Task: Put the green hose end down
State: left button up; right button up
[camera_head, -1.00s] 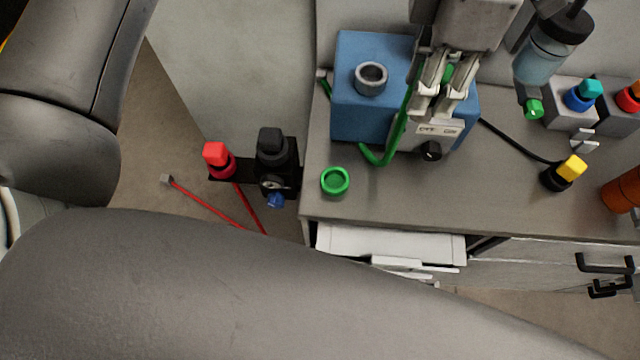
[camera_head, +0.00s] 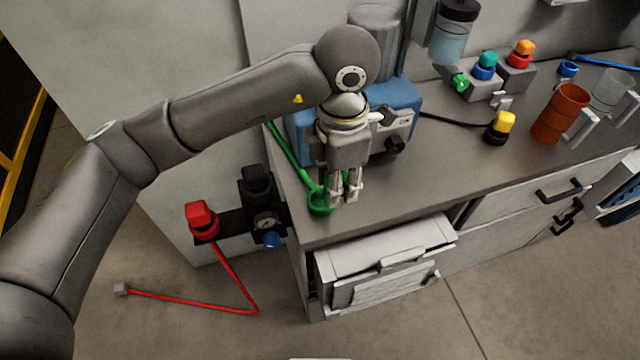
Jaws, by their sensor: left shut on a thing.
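My left gripper (camera_head: 345,198) points down just above the front left part of the grey bench top, shut on the green hose end. The hose end is mostly hidden by the fingers. The green hose (camera_head: 289,150) runs from the back left bench edge along the blue machine's left side toward the gripper. My right gripper is not in view.
The blue machine (camera_head: 406,95) stands behind my gripper. A yellow-topped button (camera_head: 501,125), an orange mug (camera_head: 559,115) and a clear mug (camera_head: 612,92) are to the right. A red-capped fitting (camera_head: 202,220) sticks out left of the bench. The front middle bench top is clear.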

aim_at(324, 179)
pick_arm(q)
jog(key=w+f, duration=0.1)
jog(key=f, duration=0.1)
jog(key=w+a+f+p, duration=0.1)
jog(key=w, duration=0.1)
jog(key=w+a+f, duration=0.1)
jog(key=f, duration=0.1)
jog(key=shift+w+a+f, duration=0.2)
jog(key=shift+w+f, duration=0.15)
jog(key=shift+w, duration=0.05)
jog(key=f, duration=0.1)
jog(key=f+p, duration=0.1)
jog(key=f, duration=0.1)
jog(key=shift+w+a+f, duration=0.15)
jog(key=shift+w+f, duration=0.05)
jog(key=shift+f, duration=0.1)
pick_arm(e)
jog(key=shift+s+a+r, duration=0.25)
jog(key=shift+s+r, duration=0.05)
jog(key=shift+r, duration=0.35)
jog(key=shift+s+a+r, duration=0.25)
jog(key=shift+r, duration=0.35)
pick_arm(q)
jog(key=shift+f, duration=0.1)
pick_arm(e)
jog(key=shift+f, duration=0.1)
